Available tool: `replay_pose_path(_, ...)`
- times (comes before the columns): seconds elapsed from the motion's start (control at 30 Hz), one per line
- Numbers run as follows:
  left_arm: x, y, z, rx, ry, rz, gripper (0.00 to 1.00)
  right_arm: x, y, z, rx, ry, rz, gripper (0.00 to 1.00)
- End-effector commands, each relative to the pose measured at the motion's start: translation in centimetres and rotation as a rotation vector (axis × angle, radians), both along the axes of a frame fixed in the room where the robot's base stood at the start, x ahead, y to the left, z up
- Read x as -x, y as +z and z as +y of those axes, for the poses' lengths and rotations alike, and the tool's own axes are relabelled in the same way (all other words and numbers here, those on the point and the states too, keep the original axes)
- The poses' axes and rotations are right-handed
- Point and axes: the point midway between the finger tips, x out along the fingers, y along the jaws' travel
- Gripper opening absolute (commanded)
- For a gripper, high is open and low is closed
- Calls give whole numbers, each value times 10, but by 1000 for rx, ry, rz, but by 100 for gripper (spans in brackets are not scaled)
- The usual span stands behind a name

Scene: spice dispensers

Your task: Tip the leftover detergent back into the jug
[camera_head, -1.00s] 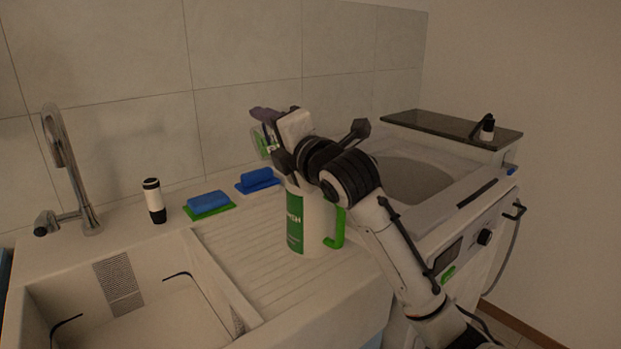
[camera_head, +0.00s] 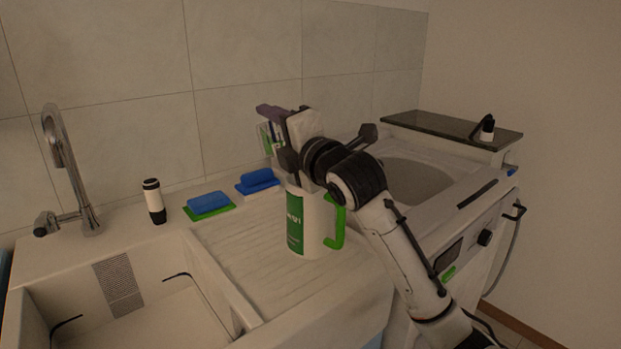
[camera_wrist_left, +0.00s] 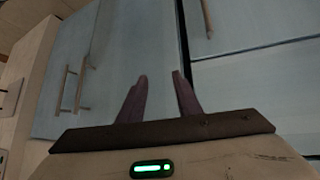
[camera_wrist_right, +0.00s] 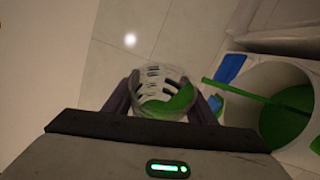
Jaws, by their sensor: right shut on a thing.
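The white jug (camera_head: 318,225) with a green label and green handle stands upright on the ribbed drainboard. In the right wrist view the open jug (camera_wrist_right: 300,85) has green inside. My right gripper (camera_head: 272,116) is beside and above the jug, shut on a clear cup (camera_head: 266,139). In the right wrist view the right gripper (camera_wrist_right: 163,98) grips the cup (camera_wrist_right: 160,78), which holds some green detergent (camera_wrist_right: 172,104). A thin green streak (camera_wrist_right: 235,91) runs from near the cup's rim into the jug; I cannot tell whether it is liquid. My left gripper (camera_wrist_left: 160,95) is open and empty.
A black and white bottle (camera_head: 154,201) stands near the tap (camera_head: 66,170). The sink basin (camera_head: 140,305) is at left. Pale cabinet doors (camera_wrist_left: 240,80) face the left gripper.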

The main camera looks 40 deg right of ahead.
Motion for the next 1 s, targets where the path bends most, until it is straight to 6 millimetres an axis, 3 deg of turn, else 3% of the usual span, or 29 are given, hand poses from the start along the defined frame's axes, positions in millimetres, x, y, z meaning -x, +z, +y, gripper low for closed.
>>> replay_pose_path(1.0, -1, -1, 0, 0, 0, -1, 31, 3, 5, -5, -85, -1, -43, 25)
